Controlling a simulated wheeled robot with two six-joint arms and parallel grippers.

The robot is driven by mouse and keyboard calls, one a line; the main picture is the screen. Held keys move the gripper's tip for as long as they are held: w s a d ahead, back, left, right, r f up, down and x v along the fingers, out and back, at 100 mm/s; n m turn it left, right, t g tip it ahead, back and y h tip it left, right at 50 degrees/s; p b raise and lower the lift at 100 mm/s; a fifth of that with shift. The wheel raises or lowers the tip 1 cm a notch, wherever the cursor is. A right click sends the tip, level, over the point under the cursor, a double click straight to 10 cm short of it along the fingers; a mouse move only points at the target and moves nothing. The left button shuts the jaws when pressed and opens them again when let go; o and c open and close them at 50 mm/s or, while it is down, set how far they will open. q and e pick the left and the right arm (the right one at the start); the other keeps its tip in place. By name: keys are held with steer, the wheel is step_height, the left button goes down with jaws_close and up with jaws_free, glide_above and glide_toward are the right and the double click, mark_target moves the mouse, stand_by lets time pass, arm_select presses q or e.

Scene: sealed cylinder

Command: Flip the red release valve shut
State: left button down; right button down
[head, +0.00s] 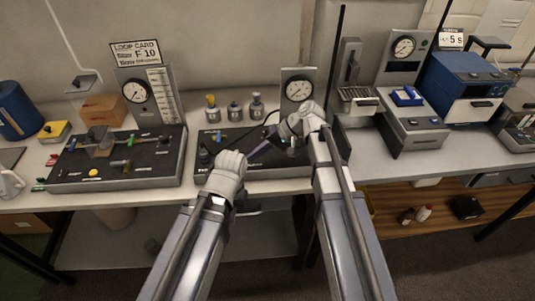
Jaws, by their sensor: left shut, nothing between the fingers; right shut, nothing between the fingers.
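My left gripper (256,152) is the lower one. It is shut and empty over the front of the middle black-topped bench unit (266,172). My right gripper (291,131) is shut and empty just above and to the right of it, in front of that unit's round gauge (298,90). The two grippers are close together and cover much of the unit's top. I cannot make out a red release valve on this unit; it may be hidden behind my grippers or too small to tell.
Three small canisters (234,109) stand behind the unit. A left black-topped unit (120,170) carries several small parts and a gauge panel (135,92). To the right are a grey gauge machine (411,125) and a blue box-shaped machine (462,85). The front bench edge runs below.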

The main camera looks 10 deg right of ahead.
steer(key=shift+a, duration=1.05)
